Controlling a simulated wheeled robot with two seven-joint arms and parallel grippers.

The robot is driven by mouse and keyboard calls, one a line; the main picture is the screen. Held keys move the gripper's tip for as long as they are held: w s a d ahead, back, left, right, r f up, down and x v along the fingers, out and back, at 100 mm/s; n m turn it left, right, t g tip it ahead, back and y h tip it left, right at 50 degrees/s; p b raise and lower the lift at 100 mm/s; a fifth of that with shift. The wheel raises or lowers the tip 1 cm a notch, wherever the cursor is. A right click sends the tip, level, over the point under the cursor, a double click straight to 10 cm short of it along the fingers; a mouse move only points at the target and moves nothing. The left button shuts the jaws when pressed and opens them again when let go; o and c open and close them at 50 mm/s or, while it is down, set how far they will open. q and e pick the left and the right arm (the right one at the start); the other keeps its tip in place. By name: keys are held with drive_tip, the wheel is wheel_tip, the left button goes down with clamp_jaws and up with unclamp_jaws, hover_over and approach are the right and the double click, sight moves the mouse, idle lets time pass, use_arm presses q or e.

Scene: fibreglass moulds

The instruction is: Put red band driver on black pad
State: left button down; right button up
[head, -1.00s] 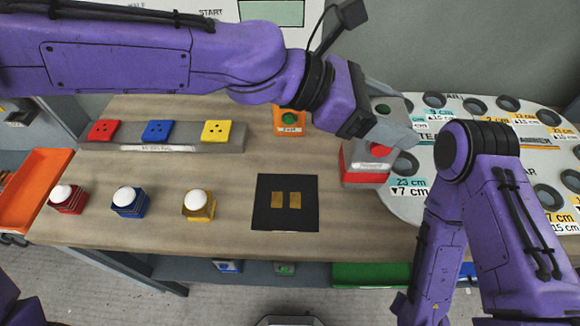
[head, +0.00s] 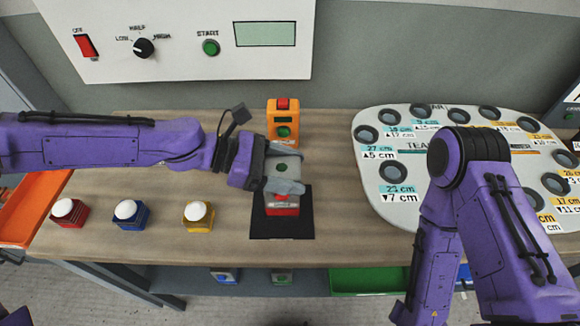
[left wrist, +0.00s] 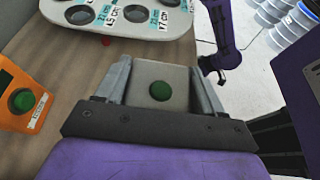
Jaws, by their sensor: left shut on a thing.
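The red band driver is a grey block with a green button on top and a red band (head: 282,210) low on its front. My left gripper (head: 286,178) is shut on its upper part. The left wrist view shows the driver's grey top (left wrist: 160,82) between both fingers. The driver stands upright over the black pad (head: 262,227), covering its middle. I cannot tell whether its base touches the pad. My right arm shows at the right, its gripper outside the head view. A small dark arm end shows in the left wrist view, too small to read its jaws.
An orange box with a green button (head: 283,130) stands just behind the driver. Red, blue and yellow white-topped blocks (head: 198,215) stand at the left. A white board with holes (head: 400,205) lies at the right. A control panel (head: 180,65) is at the back.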

use_arm(q)
drive_tip(key=shift+s+d, duration=0.1)
drive_tip(key=shift+c, duration=0.6)
unclamp_jaws()
drive_tip(key=shift+s, duration=0.1)
drive_tip(key=shift+r, duration=0.1)
drive_tip(key=v, duration=1.2)
